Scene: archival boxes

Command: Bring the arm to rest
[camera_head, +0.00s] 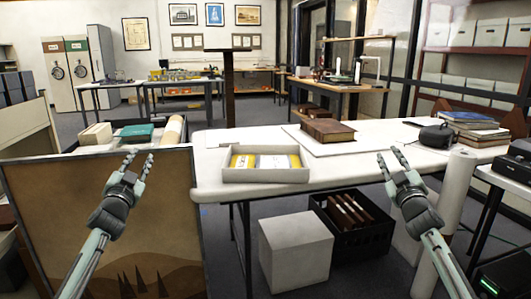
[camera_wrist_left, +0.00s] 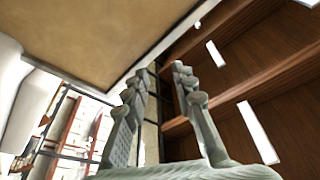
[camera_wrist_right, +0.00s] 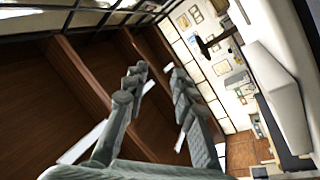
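My left gripper (camera_head: 137,163) is raised in front of the framed brown panel at the left of the head view. Its two fingers are apart with nothing between them, as the left wrist view (camera_wrist_left: 160,80) also shows. My right gripper (camera_head: 394,160) is raised in front of the right part of the white table (camera_head: 370,165). Its fingers are apart and empty, as the right wrist view (camera_wrist_right: 158,75) also shows. Both grippers point upward, and neither visibly holds anything.
A shallow open box (camera_head: 265,175) with yellow-and-white contents sits at the table's front edge. A brown book (camera_head: 328,131) lies behind it. A white cube (camera_head: 295,252) and a black crate (camera_head: 352,240) stand below. The framed panel (camera_head: 105,215) is close to my left arm.

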